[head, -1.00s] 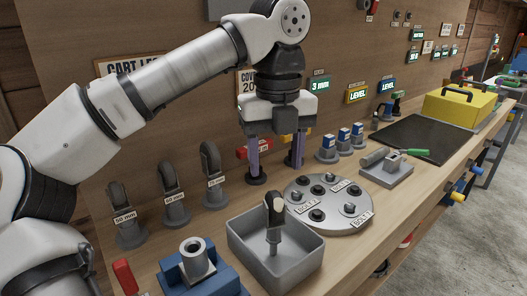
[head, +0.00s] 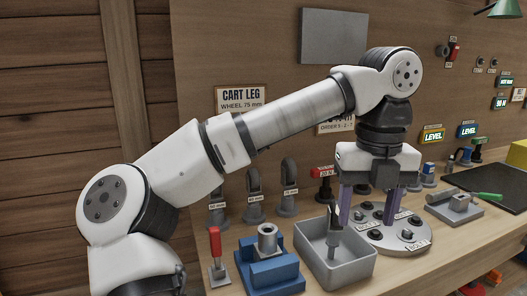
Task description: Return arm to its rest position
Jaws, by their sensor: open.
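My gripper (head: 368,205) points down from the raised arm, its two purple-grey fingers spread apart with nothing seen between them. My arm reaches across from the lower left. The exact gap between the fingertips and the plate cannot be told.
A blue fixture (head: 268,272), a red-handled tool (head: 215,246) and several dark wheels (head: 289,176) stand further left. A grey block fixture (head: 455,208) and black mat (head: 492,180) lie right.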

